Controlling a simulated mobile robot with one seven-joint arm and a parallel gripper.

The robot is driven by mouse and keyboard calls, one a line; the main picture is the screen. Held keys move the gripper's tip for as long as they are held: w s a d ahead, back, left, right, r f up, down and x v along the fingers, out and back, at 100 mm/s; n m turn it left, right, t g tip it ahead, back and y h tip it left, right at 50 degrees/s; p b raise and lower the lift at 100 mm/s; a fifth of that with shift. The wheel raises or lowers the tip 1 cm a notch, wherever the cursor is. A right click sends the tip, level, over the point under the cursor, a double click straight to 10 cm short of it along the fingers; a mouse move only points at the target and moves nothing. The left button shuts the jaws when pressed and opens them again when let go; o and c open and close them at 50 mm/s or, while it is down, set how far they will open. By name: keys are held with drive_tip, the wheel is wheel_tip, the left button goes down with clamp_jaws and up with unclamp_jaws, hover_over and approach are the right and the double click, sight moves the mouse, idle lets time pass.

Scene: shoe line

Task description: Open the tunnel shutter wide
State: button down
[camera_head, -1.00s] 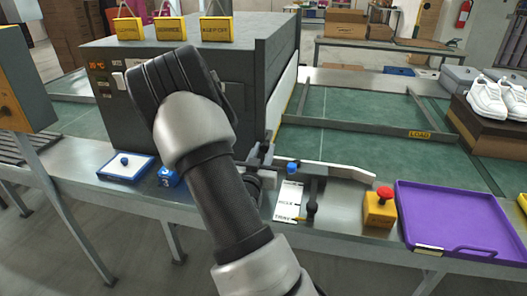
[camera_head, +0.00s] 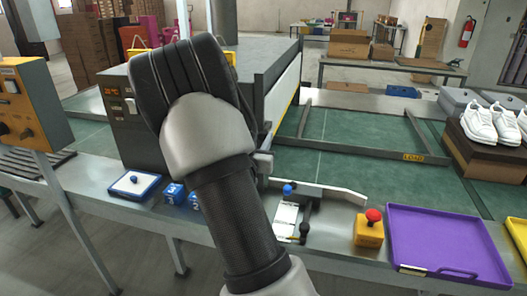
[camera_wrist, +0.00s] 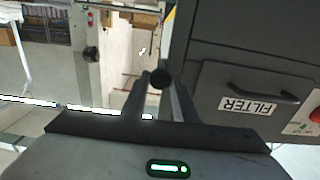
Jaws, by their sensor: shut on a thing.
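The tunnel is a dark grey box (camera_head: 127,118) at left of centre in the head view, partly hidden behind my arm. A pale panel (camera_head: 283,95) with a yellow edge, which looks like the shutter, shows along its right side. In the wrist view a pale panel with a small arrow (camera_wrist: 143,50) stands beside the tunnel's dark wall (camera_wrist: 215,35). My gripper (camera_wrist: 160,88) is shut on a round dark knob (camera_wrist: 160,77) there. How far the shutter stands open cannot be told. The head view hides my fingers behind the arm.
A drawer labelled FILTER (camera_wrist: 258,103) with a dark handle is close right of my fingers. On the bench are a yellow box with a red button (camera_head: 370,229), a purple tray (camera_head: 445,236) and a blue-rimmed tray (camera_head: 133,186). White shoes (camera_head: 480,124) stand at right.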

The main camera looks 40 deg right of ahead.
wheel_tip(320, 180, up, 6)
drive_tip(key=shift+p, duration=0.95)
drive_tip(key=c, duration=1.5)
unclamp_jaws()
drive_tip(key=shift+o, duration=0.2)
drive_tip(key=b+v, duration=0.6)
drive_tip(key=v, duration=1.1)
drive_tip(key=shift+a, duration=0.25)
